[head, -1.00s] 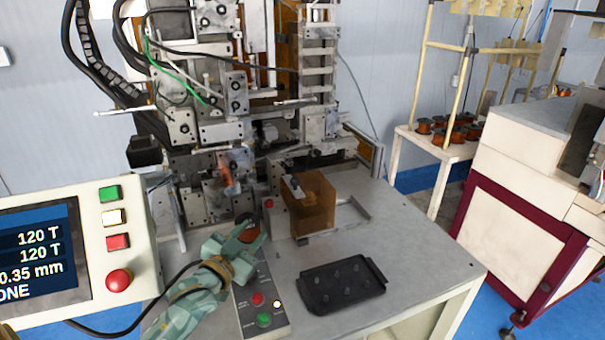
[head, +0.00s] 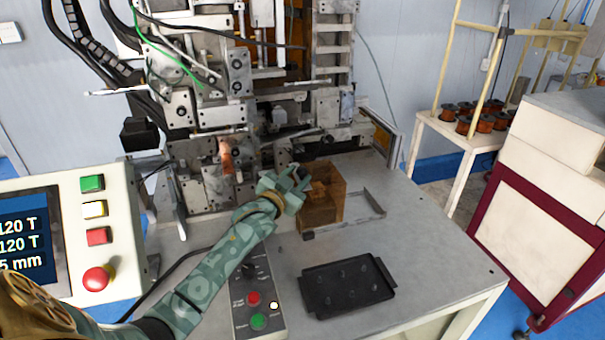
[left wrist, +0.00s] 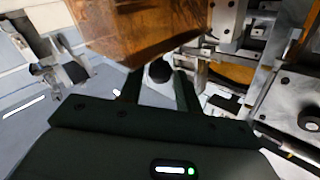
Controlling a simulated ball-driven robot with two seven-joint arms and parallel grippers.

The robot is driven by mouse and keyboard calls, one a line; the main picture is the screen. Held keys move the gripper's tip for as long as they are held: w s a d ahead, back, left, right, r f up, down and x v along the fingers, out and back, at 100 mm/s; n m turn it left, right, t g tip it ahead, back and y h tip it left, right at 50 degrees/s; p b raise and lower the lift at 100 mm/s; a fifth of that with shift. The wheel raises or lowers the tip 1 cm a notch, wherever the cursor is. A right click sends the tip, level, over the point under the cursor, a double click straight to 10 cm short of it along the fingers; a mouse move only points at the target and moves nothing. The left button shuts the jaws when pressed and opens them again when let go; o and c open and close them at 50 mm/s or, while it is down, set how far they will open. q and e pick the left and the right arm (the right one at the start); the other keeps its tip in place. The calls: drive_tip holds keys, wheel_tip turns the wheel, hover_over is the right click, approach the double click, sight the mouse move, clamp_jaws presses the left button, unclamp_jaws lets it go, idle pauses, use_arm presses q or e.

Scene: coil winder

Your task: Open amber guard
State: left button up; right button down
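The amber guard (head: 329,211) is a see-through orange-brown box on the machine table, in front of the winding head. It also fills the top of the left wrist view (left wrist: 140,30). My left gripper (head: 292,185) is at the upper left side of the guard in the head view and covers part of it. In the left wrist view its two dark fingers (left wrist: 159,84) stand apart, with a dark round knob (left wrist: 160,71) seen between their tips. I cannot tell whether they touch the knob. My right gripper is out of view.
A black tray (head: 346,287) with small pegs lies on the table in front of the guard. A button panel (head: 257,300) is below my left arm. A control screen (head: 25,240) stands at left. The table's right side is clear.

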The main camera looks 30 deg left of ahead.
use_arm(q)
drive_tip(key=shift+w+a, duration=0.1)
drive_tip(key=shift+w, duration=1.4)
clamp_jaws()
drive_tip(key=w+d+b, duration=0.4)
drive_tip(key=w+d, duration=0.4)
drive_tip(key=w, duration=0.1)
drive_tip(key=shift+w, duration=0.1)
unclamp_jaws()
